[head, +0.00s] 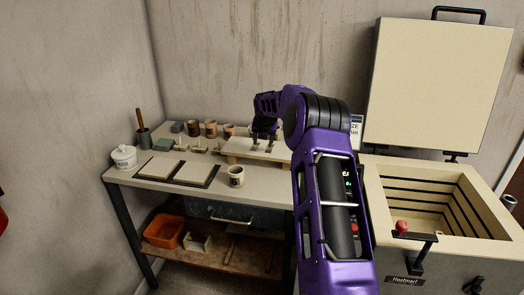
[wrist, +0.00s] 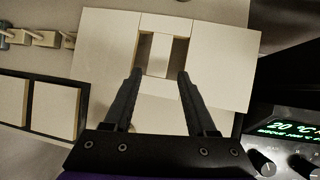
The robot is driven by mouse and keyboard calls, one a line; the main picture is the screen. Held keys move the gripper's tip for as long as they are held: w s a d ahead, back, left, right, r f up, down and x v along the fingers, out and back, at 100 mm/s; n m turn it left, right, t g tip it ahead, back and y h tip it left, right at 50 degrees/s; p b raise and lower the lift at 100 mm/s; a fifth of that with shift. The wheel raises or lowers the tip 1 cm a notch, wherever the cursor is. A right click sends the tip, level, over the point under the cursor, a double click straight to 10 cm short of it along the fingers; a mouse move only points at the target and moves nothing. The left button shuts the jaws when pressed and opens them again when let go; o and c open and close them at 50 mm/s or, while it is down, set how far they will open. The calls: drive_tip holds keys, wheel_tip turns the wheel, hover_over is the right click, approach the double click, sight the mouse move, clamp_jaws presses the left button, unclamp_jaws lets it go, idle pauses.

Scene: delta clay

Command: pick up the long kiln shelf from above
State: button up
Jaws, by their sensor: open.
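The long kiln shelf (head: 240,146) is a pale cream slab lying raised on wooden supports toward the back of the worktable. In the wrist view the shelf (wrist: 226,70) runs across the picture, with darker recessed gaps and a pale strip between them near its middle. My gripper (head: 263,148) is over the shelf, pointing down. In the wrist view my gripper (wrist: 160,74) is open and empty, its fingertips on either side of the middle strip. I cannot tell how high the tips are. My arm hides the shelf's right end in the head view.
A pale mug (head: 236,176) stands in front, with two dark-edged boards (head: 195,173) to the left. A lidded white jar (head: 123,156) is at the far left. The open kiln (head: 465,181) stands to the right.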

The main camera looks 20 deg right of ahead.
sight(262, 147)
drive_tip(key=shift+w+r+x, duration=0.1)
drive_tip(key=shift+w+x, duration=0.05)
drive_tip(key=shift+x, duration=1.1)
drive_tip(key=shift+w+r+x, duration=0.1)
drive_tip(key=shift+w+x, duration=0.05)
drive_tip(key=shift+x, duration=1.15)
drive_tip(key=shift+d, duration=0.1)
clamp_jaws()
drive_tip(key=shift+w+r, duration=0.1)
drive_tip(key=shift+r, duration=0.15)
